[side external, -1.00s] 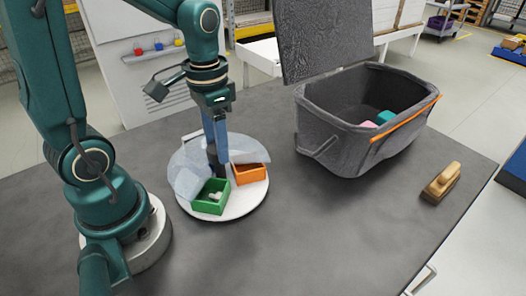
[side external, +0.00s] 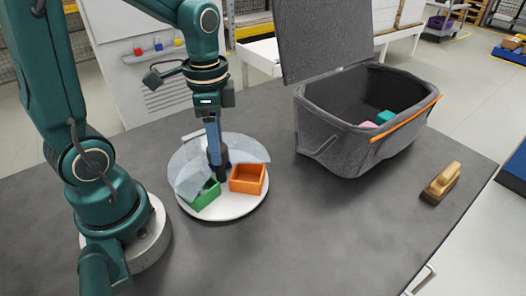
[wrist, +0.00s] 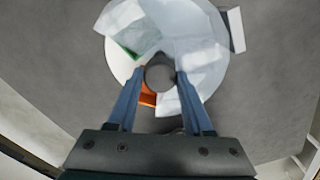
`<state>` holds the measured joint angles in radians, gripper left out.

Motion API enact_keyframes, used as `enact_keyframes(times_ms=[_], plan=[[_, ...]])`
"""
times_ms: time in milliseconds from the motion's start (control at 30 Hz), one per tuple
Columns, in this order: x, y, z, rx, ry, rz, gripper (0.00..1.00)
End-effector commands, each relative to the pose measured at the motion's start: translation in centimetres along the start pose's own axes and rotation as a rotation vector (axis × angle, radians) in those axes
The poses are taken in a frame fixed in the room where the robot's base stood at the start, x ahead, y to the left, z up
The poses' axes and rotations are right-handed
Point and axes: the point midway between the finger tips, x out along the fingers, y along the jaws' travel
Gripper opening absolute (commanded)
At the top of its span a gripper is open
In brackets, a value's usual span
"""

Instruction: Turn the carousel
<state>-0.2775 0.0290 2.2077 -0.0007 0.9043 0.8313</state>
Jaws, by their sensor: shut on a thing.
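The carousel is a white round disc (side external: 240,207) on the dark table, with a dark knob (wrist: 160,77) at its centre. My gripper (side external: 216,165) points down over the disc, and its blue fingers are closed on either side of the knob. A green bin (side external: 207,196) sits at the front left of the disc, partly behind a clear panel (side external: 190,178). An orange bin (side external: 248,179) sits at the right and looks empty. Clear panels cover other sectors of the disc. In the wrist view, the orange bin (wrist: 147,97) is mostly hidden by a finger and a panel.
A dark grey tote (side external: 345,148) with its lid raised stands to the right, holding pink and teal items, with an orange strip on its rim. A wooden-handled brush (side external: 441,183) lies near the right table edge. The front of the table is clear.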

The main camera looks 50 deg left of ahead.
Motion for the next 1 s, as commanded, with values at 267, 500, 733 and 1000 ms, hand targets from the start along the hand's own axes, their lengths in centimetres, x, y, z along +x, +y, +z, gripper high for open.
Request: enact_keyframes(times_ms=[267,500,733,1000], plan=[[-0.05,0.04,0.09,0.138,-0.003,0.002,0.0],[-0.05,0.04,0.1,0.258,-0.003,0.002,0.0],[-0.05,0.03,0.11,0.373,-0.004,0.002,0.0],[-0.04,0.02,0.12,0.509,-0.004,0.002,0.0]])
